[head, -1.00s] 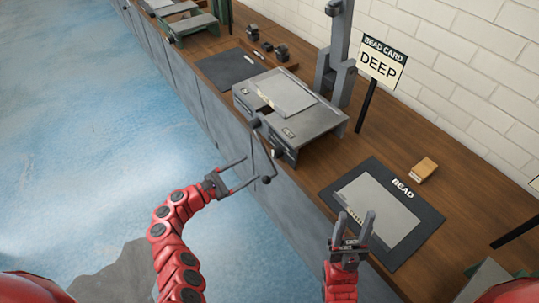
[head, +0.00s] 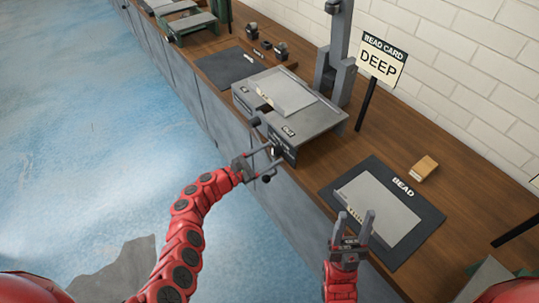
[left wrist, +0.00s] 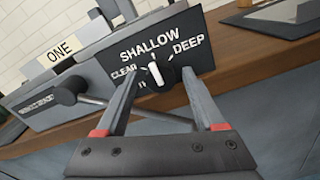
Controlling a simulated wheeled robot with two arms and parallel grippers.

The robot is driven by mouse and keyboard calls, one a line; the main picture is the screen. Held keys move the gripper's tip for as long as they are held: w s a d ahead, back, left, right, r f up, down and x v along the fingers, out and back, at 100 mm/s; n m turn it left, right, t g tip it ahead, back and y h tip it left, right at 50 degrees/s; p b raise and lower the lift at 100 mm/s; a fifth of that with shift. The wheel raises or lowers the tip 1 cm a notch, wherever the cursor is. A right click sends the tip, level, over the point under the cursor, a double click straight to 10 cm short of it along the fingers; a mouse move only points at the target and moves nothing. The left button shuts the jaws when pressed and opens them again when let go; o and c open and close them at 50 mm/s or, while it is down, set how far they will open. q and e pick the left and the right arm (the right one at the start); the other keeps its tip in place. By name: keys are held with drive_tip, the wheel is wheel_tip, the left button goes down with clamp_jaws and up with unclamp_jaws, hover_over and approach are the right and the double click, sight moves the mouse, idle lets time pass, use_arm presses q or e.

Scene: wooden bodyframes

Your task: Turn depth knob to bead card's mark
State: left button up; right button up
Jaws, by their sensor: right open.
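The depth knob (left wrist: 166,76) is dark with a white pointer, on the front of a grey machine (head: 302,128). In the left wrist view the pointer aims up, slightly left, toward SHALLOW; CLEAR is at left and DEEP at right. My left gripper (head: 274,160) is open in front of the knob; in the left wrist view its fingers (left wrist: 160,80) stand on either side of it, with no clear contact. My right gripper (head: 355,222) is open and empty over the bench's near edge.
A rod with a dark end ball (left wrist: 70,89) crosses below the knob, close to my left fingers. A black BEAD mat (head: 425,218) with a grey sheet lies right of the machine, near a small tan block (head: 425,168). Another dark mat (head: 222,68) lies farther left.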

use_arm(q)
clamp_jaws()
drive_tip(key=shift+f, duration=0.1)
drive_tip(key=shift+f+m+b, duration=0.1)
drive_tip(key=shift+m+b, duration=0.7)
drive_tip(key=shift+b, duration=0.1)
drive_tip(key=m+b, duration=0.4)
drive_tip(key=b, duration=0.1)
drive_tip(key=m+b, duration=0.4)
drive_tip(key=b, duration=0.1)
drive_tip(key=shift+s+d+f, duration=0.1)
drive_tip(key=shift+f, duration=0.1)
drive_tip(key=shift+r+m+b, duration=0.15)
drive_tip(key=shift+m+b, duration=1.05)
drive_tip(key=shift+m, duration=0.1)
